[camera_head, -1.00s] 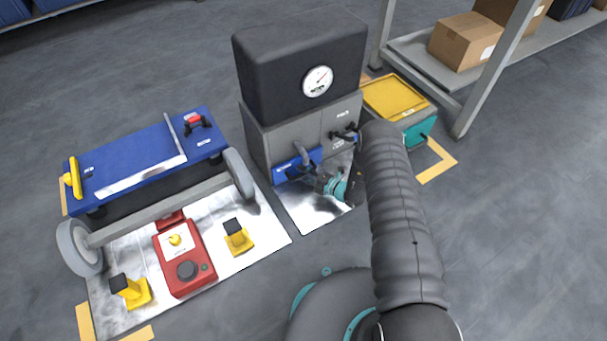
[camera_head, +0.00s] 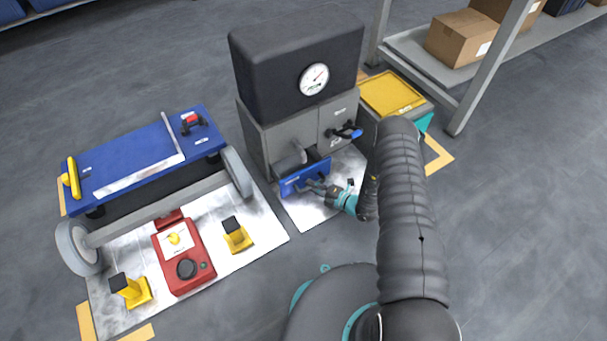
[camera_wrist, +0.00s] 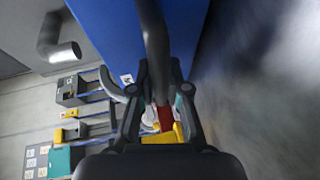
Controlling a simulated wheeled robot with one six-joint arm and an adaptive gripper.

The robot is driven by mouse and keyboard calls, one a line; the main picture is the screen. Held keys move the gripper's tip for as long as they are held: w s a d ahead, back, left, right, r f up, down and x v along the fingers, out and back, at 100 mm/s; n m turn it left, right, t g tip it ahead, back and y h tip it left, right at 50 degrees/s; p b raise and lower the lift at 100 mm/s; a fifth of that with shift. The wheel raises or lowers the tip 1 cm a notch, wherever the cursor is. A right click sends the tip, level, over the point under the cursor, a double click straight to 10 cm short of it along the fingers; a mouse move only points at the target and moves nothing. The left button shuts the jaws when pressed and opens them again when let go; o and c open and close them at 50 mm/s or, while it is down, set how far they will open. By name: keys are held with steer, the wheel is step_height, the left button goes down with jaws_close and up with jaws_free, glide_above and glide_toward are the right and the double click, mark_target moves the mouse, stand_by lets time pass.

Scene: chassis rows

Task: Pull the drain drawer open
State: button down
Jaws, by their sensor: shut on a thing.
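The drain drawer (camera_head: 292,186) is blue and sits low in the front of the grey cabinet (camera_head: 262,140). It stands out from the cabinet front, partly open, below a grey pipe (camera_head: 290,160). My gripper (camera_head: 312,187) is at the drawer's front, shut on its handle. In the wrist view the dark handle bar (camera_wrist: 154,45) runs between the fingers of my gripper (camera_wrist: 158,92), against the blue drawer front (camera_wrist: 105,35). The fingers hide part of the handle. The pipe also shows in the wrist view (camera_wrist: 60,48).
A black housing with a round gauge (camera_head: 314,79) tops the cabinet. A blue cart (camera_head: 130,155) and a red box (camera_head: 183,257) stand left. A yellow-lidded bin (camera_head: 392,95) stands right. White floor lies before the drawer.

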steer(key=s+d, duration=0.2)
steer(key=s, duration=0.1)
steer(key=s+d, duration=0.1)
steer(key=shift+s, duration=0.15)
steer(key=c, duration=1.1)
jaws_free()
steer(key=shift+a, duration=0.1)
steer(key=shift+c, duration=0.2)
steer(key=v, duration=1.2)
steer(key=shift+n, duration=0.3)
